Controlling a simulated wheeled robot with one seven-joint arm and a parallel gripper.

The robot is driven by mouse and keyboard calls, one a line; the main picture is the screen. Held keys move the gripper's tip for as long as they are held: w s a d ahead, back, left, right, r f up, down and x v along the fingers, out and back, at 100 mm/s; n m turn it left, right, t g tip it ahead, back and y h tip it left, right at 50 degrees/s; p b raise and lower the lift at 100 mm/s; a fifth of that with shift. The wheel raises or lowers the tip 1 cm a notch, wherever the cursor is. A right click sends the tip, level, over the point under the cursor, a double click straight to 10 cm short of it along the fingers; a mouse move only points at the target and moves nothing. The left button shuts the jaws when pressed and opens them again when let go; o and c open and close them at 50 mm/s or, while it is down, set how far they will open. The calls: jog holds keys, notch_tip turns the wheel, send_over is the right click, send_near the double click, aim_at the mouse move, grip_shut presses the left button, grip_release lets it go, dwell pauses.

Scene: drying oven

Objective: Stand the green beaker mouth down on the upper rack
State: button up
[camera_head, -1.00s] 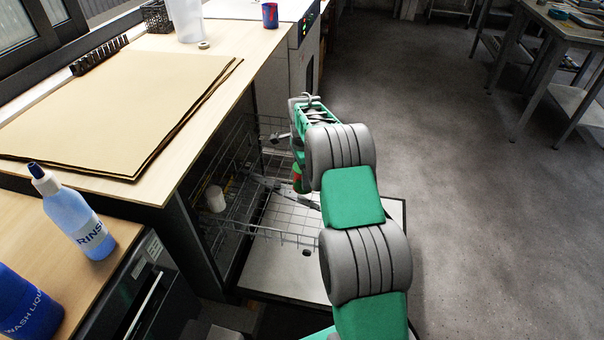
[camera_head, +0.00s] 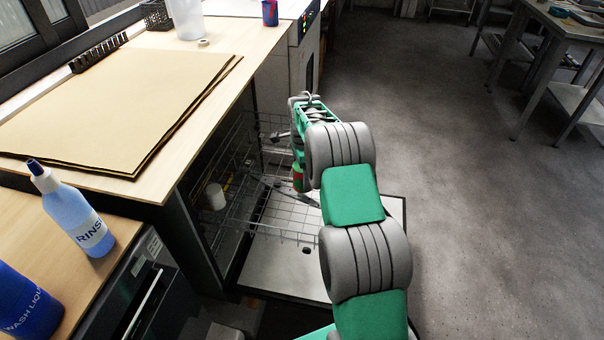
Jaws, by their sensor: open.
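The wire rack (camera_head: 285,236) is pulled out from the opening under the counter, above a lowered door (camera_head: 262,272). My gripper (camera_head: 274,160) is over the rack's far right part, largely hidden behind my wrist; its grey finger parts reach left and it is open. A small green and red piece (camera_head: 298,176) shows just below my wrist; I cannot tell whether it is the green beaker or which way its mouth faces. A white cup (camera_head: 215,196) is at the rack's left side, inside the opening.
A rinse bottle (camera_head: 78,222) and a blue wash bottle (camera_head: 25,302) stand on the near left counter. Brown sheets (camera_head: 120,105) cover the long counter (camera_head: 225,42). A blue and red cup (camera_head: 270,13) stands at its far end.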

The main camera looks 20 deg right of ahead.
notch_tip(320, 180, up, 8)
jog(key=shift+f+p, duration=0.1)
jog(key=shift+p, duration=0.2)
dwell(0.5)
